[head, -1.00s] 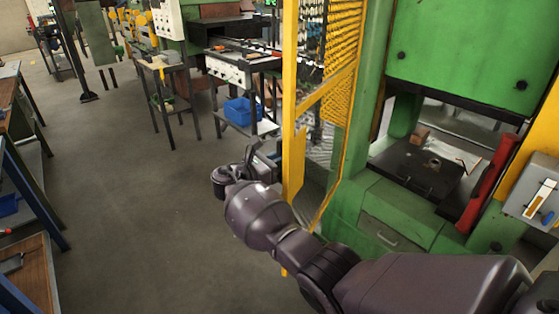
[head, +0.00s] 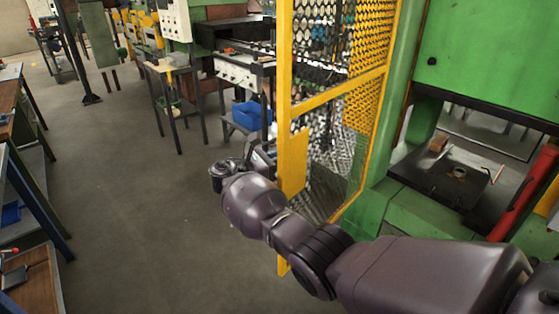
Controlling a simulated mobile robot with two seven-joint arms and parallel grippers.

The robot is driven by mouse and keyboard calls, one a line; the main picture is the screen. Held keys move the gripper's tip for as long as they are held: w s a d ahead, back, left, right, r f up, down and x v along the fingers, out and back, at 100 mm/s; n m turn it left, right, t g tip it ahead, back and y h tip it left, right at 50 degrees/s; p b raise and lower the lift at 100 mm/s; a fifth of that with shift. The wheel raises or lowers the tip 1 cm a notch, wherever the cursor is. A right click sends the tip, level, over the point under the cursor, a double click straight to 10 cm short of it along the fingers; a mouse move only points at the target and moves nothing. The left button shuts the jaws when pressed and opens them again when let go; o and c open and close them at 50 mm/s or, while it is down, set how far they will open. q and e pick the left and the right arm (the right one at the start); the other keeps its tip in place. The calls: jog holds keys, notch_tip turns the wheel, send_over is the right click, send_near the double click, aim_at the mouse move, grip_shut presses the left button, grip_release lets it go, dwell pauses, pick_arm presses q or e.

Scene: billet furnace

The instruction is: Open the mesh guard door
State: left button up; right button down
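The mesh guard door (head: 285,110) is a yellow frame with wire mesh, standing upright in the middle of the head view. Its near upright post is at the left, and its far edge lies beside the green press. A yellow plate (head: 294,163) is fixed low on that post. My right arm reaches in from the lower right, across the front of the door's lower part. My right gripper (head: 262,156) is just left of the post, close to it; its fingers are small and partly hidden, so I cannot tell whether they touch or grip the door. My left gripper is out of view.
The green press (head: 492,50) with its dark bed (head: 447,176) stands on the right. A small table (head: 172,68) and a bench with a blue bin (head: 250,115) stand behind. Workbenches (head: 20,265) line the left edge. The grey floor (head: 140,210) between is clear.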

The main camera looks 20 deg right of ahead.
jog(key=shift+w+f, duration=0.1)
jog(key=shift+w, duration=0.05)
dwell(0.3)
jog(key=c, duration=1.1)
grip_release()
jog(key=shift+a, duration=0.1)
jog(key=b+v, duration=0.1)
jog(key=v, duration=0.9)
jog(key=shift+a+b, duration=0.4)
jog(key=shift+c, duration=0.3)
